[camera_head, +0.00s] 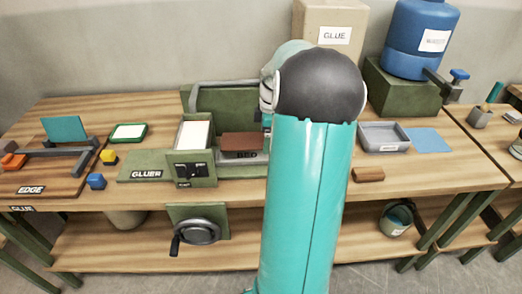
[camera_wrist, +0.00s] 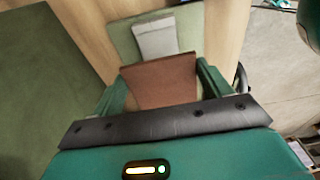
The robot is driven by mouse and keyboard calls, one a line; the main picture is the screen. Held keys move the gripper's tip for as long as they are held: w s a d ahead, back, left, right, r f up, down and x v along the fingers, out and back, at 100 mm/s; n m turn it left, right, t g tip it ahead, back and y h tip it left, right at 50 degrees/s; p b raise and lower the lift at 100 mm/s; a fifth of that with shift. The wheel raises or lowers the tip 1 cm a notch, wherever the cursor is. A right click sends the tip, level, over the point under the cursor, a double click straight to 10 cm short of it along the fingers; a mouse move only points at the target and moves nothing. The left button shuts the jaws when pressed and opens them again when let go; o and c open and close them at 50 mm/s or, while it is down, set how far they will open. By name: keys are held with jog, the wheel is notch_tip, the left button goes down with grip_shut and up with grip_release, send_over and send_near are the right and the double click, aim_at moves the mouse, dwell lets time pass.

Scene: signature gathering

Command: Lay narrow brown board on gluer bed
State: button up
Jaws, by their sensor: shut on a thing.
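The narrow brown board (camera_head: 238,142) is just over the gluer bed (camera_head: 243,157), which carries a BED label. Whether the board touches the bed I cannot tell. My gripper (camera_wrist: 162,84) is shut on the brown board, which also shows between its green fingers in the wrist view (camera_wrist: 160,78). In the head view my arm hides most of the gripper and the right part of the bed. The green gluer (camera_head: 147,175) has a box of white sheets (camera_head: 194,134) left of the bed.
A crank wheel (camera_head: 196,231) hangs below the front edge. A grey tray (camera_head: 384,136), a blue sheet (camera_head: 428,140) and a small brown block (camera_head: 368,174) lie to the right. A blue tank (camera_head: 420,40) stands behind. Small coloured blocks and a teal board (camera_head: 64,129) are at left.

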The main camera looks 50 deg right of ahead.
jog(key=shift+a+f, duration=0.15)
jog(key=shift+f, duration=2.55)
jog(key=shift+f, duration=0.1)
jog(key=o, duration=1.1)
jog(key=shift+c, duration=0.2)
